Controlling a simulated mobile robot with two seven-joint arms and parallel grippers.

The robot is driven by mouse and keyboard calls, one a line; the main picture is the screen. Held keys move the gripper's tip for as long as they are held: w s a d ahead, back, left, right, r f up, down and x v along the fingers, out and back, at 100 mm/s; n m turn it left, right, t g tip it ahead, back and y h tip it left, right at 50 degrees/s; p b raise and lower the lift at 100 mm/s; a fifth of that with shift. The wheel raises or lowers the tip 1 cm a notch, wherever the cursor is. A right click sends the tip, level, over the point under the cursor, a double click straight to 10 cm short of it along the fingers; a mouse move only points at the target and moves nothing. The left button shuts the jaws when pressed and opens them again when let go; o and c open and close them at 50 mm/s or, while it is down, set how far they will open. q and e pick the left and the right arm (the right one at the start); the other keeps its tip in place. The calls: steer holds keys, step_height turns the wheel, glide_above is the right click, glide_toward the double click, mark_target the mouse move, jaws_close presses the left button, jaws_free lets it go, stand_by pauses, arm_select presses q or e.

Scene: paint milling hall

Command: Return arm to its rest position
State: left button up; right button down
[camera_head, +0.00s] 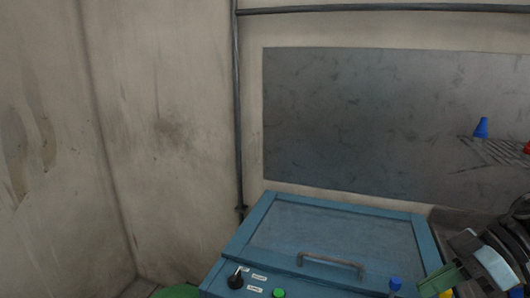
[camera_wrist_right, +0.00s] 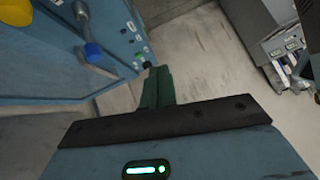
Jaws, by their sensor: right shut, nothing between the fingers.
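My right gripper (camera_head: 438,284) is at the lower right of the head view, in front of the right corner of a blue machine. Its green fingers are together and hold nothing. They also show in the right wrist view (camera_wrist_right: 157,88), pointing toward the pale floor. My right arm comes in from the right edge of the head view. My left gripper is in neither view.
The blue machine (camera_head: 262,212) has a closed lid with a handle (camera_head: 330,262), a black knob (camera_head: 236,281) and a green button (camera_head: 279,293). Grey equipment (camera_wrist_right: 268,28) stands across open floor (camera_wrist_right: 205,55).

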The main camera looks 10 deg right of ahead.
steer(key=a+f+m+t+y, duration=0.25)
steer(key=a+f+y, duration=0.25)
steer(key=a+y, duration=0.4)
steer(key=a+r+m+t+y, duration=0.3)
steer(key=a+m+t, duration=0.1)
steer(key=a+t, duration=0.15)
steer(key=a+r+m+t+y, duration=0.2)
steer(key=a+m+t+y, duration=0.15)
steer(key=a, duration=0.35)
steer(key=d+f+h, duration=0.3)
steer(key=f+h, duration=0.5)
steer(key=f, duration=0.4)
steer(key=d+f+h, duration=0.4)
steer(key=f+h, duration=0.4)
steer(key=f, duration=0.4)
steer(key=s+d+f+n+g+h, duration=0.3)
steer(key=s+d+f, duration=0.2)
steer(key=s+f, duration=0.35)
steer(key=s+d+f+n+g+h, duration=0.3)
steer(key=s+d+f+n+g, duration=0.15)
steer(key=s+f, duration=0.4)
steer(key=a+m+t, duration=0.1)
steer(key=a+m, duration=0.5)
steer(key=a, duration=0.4)
steer(key=shift+w+a+f+t, duration=0.25)
steer(key=shift+a+f+t, duration=0.05)
steer(key=shift+t, duration=0.1)
